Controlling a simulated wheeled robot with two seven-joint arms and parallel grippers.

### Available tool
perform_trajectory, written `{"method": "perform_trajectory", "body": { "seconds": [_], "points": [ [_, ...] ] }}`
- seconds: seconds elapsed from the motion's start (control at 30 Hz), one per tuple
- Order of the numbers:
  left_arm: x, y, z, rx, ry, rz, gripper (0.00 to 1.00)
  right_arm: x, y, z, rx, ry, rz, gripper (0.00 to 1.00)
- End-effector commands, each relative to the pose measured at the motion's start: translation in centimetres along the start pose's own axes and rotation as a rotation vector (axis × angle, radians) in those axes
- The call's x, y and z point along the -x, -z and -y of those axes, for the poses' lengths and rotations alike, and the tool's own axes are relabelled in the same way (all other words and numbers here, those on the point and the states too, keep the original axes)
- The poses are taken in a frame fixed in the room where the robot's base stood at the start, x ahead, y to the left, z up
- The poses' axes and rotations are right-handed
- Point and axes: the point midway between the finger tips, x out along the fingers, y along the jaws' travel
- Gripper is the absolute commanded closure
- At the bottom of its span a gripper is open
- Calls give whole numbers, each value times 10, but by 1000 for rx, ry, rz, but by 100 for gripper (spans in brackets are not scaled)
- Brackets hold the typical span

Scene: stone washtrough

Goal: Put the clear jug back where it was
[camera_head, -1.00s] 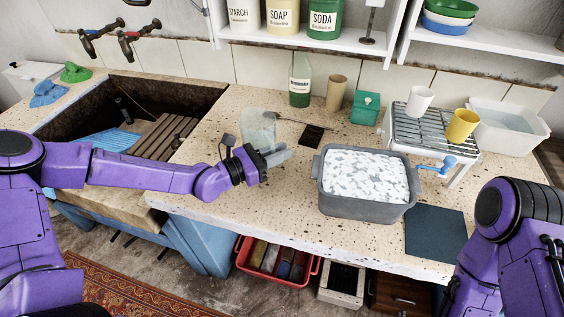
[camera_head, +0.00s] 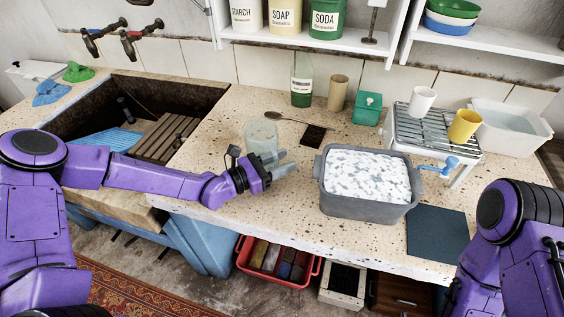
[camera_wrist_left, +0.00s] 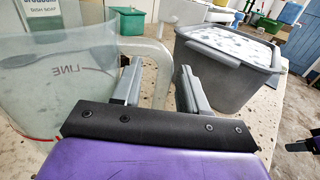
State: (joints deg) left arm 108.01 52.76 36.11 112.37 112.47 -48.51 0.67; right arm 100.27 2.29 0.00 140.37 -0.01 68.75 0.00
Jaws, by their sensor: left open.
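The clear jug (camera_head: 261,134) stands upright on the speckled stone counter, between the sink and the grey tub. It also shows at the left of the left wrist view (camera_wrist_left: 60,85), see-through, with a pale curved handle toward my fingers. My left gripper (camera_head: 284,163) is at the jug's near right side. In the left wrist view its two fingers (camera_wrist_left: 160,88) are apart, with the handle rising behind and between them. I cannot tell if a finger touches the handle. My right arm shows at the right edge, but its gripper is out of view.
The grey tub (camera_head: 340,205) of suds stands close right of my left gripper. The sink (camera_head: 190,96) opens to the left.

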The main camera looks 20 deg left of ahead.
Motion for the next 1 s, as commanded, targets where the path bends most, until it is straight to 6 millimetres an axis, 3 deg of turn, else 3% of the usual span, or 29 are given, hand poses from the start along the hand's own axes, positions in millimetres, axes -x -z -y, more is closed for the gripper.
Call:
{"method": "perform_trajectory", "body": {
  "seconds": [0.13, 0.4, 0.6, 1.0],
  "points": [
    [9, -4, -1, 0, -3, 0, 57, 3, 2, 0, 0, 0, 0, 47],
    [78, -6, -3, 1, -9, 3, 57, 2, 1, 0, 0, 0, 0, 47],
    [111, -7, -2, 0, -5, 2, 57, 11, 4, -1, 0, 0, 0, 47],
    [119, -3, 0, 0, 0, 0, 57, 11, 5, -1, 0, 0, 0, 47]
  ]
}}
